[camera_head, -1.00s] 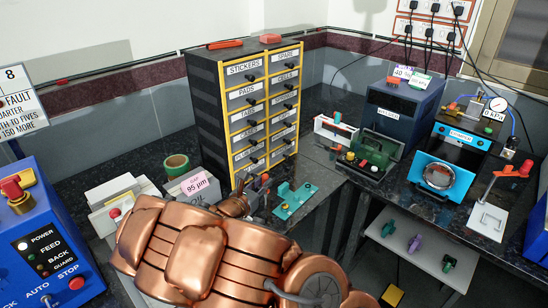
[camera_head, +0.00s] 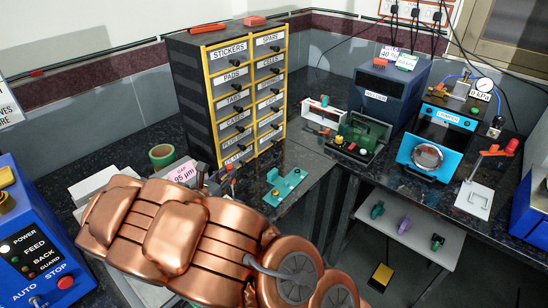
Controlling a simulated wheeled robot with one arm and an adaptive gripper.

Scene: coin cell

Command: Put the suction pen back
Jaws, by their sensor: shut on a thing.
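My copper arm (camera_head: 180,225) fills the lower middle of the head view. My gripper does not show clearly; it seems hidden behind the arm, along with anything in it. I cannot make out the suction pen for sure. A small dark upright piece (camera_head: 202,172) and a thin piece with an orange-red tip (camera_head: 232,171) stand just beyond the arm, by the foot of the drawer cabinet. I cannot tell what they are or whether either belongs to my gripper. No pen holder can be told apart there.
The labelled drawer cabinet (camera_head: 195,105) stands behind the arm. A teal fixture (camera_head: 286,187) lies right of it. Green tape (camera_head: 162,154) and a 95 µm label (camera_head: 183,172) are at left. A blue control box (camera_head: 40,235), blue press (camera_head: 430,150) and lower shelf (camera_head: 405,240) flank the arm.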

